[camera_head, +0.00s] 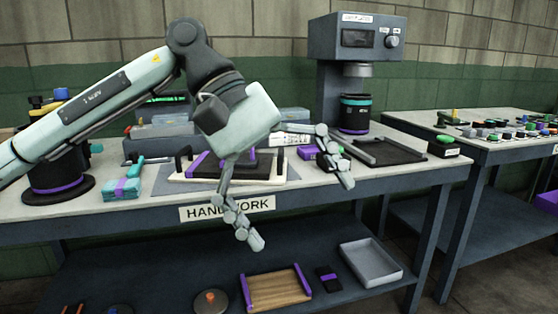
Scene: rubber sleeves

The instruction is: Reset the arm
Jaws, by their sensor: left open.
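My left arm reaches in from the left over the workbench (160,204). My left gripper (297,212) hangs in front of the bench's front edge, with its two fingers spread wide apart and nothing between them. One finger points down past the HANDWORK label (228,207), and the other points down to the right over the bench top. My right gripper is not in the view. The gripper's body hides part of the bench behind it.
A black-and-purple fixture on a pale board (188,178) lies behind the gripper. A grey press (326,80) stands at the back. A black tray (398,151) lies to its right. A lower shelf holds a grey tray (371,275) and a wooden tray (275,290). A second table (500,152) stands right.

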